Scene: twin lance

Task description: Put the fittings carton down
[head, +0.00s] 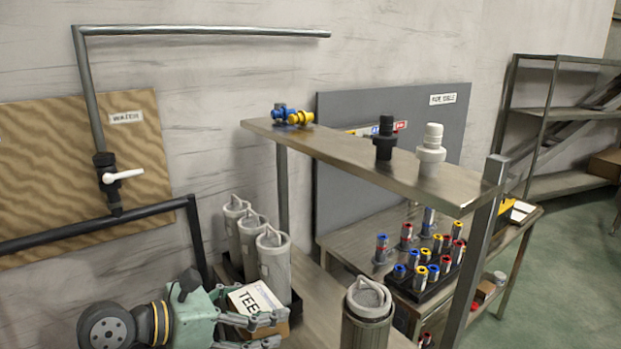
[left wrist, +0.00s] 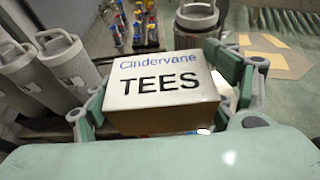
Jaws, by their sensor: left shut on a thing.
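The fittings carton (head: 257,298) is a small box with a white top lettered TEES and brown sides. It fills the middle of the left wrist view (left wrist: 160,80), where "Cindervane TEES" reads upright. My left gripper (head: 274,329) is shut on it, with one finger on either side; the fingers also show in the left wrist view (left wrist: 165,98). In the head view the carton is at the near left end of the bench (head: 312,290), beside the grey canisters. Its underside is hidden, so I cannot tell whether it touches anything. My right gripper is not in view.
Several grey canisters (head: 273,265) stand in a dark tray behind the carton, and another canister (head: 367,315) stands to its right. A raised shelf (head: 370,158) carries fittings above the bench. A black pipe with a white-handled valve (head: 122,175) runs along the left wall.

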